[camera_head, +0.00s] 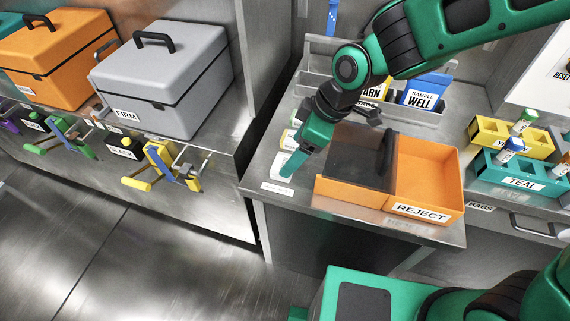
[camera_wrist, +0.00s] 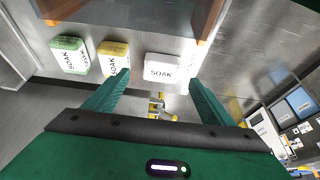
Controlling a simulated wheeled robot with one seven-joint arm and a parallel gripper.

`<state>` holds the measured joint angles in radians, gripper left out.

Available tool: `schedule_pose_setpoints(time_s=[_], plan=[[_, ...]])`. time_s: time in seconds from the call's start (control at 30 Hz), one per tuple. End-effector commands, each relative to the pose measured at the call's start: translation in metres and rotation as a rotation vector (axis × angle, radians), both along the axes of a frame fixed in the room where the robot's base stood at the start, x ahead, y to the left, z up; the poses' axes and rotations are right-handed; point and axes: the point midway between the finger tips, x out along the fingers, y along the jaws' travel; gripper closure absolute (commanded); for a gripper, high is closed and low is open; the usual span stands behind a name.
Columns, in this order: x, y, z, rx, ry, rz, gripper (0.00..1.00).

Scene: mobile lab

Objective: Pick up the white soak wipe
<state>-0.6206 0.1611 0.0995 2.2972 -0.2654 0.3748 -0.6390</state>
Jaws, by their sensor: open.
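The white soak wipe (camera_wrist: 161,68), a small white block marked SOAK, lies on the steel counter. In the wrist view it sits between and just beyond my fingertips. My gripper (camera_wrist: 158,79) is open, with one finger to each side of the wipe and nothing held. In the head view my gripper (camera_head: 287,171) points down at the counter's left end, and the white wipe (camera_head: 279,163) is partly hidden by its fingers. I cannot tell whether the fingers touch it.
A yellow soak wipe (camera_wrist: 113,58) and a green soak wipe (camera_wrist: 70,55) lie in a row to its left in the wrist view. The orange REJECT bin (camera_head: 427,179) stands close to the right of my gripper. The counter's front edge is near.

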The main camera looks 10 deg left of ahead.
Motion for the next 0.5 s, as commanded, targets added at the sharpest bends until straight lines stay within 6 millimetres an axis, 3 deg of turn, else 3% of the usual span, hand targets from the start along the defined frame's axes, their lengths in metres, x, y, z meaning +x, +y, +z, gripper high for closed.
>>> schedule_pose_setpoints(time_s=[0.5], plan=[[-0.001, 0.020, -0.048, -0.001, 0.000, -0.001, 0.23]])
